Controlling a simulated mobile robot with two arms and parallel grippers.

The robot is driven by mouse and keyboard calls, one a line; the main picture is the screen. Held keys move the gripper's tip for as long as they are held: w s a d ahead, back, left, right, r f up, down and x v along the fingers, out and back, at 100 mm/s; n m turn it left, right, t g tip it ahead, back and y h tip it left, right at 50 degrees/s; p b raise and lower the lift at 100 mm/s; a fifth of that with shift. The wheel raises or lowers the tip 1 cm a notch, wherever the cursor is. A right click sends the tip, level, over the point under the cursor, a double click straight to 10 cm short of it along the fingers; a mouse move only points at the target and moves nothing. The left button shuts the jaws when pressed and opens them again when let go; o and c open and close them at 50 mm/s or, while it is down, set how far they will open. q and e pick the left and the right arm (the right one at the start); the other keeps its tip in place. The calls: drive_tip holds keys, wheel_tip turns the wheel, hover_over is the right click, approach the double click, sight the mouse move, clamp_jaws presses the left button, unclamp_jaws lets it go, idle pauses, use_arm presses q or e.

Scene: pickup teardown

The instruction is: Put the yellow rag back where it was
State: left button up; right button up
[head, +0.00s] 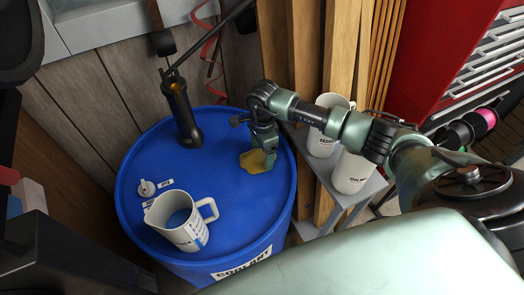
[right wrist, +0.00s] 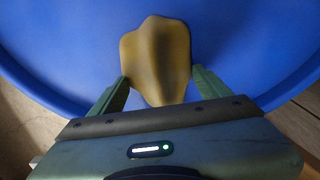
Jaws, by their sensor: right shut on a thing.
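The yellow rag (head: 252,161) is at the right part of the blue drum lid (head: 235,200). My right gripper (head: 267,155) is over it, fingers pointing down. In the right wrist view the rag (right wrist: 156,50) is bunched up between the two fingers of my right gripper (right wrist: 159,80), which are shut on it. Blue lid surface lies close behind the rag; I cannot tell whether the rag touches it. My left gripper is not in view.
A black pump (head: 180,112) rises at the back. White containers (head: 351,171) stand on a grey shelf right of the drum. The lid's middle is clear.

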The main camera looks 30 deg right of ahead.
drive_tip(key=shift+f, duration=0.2)
drive_tip(key=o, duration=1.2)
drive_tip(key=shift+r, duration=0.1)
drive_tip(key=shift+r, duration=0.15)
drive_tip(key=shift+w+r, duration=0.1)
drive_tip(key=shift+r, duration=0.15)
drive_tip(key=r+b, duration=0.2)
drive_tip(key=r, duration=0.3)
drive_tip(key=r+b, duration=0.2)
drive_tip(key=r, duration=0.4)
drive_tip(key=shift+d+r, duration=0.2)
drive_tip(key=shift+r, duration=0.05)
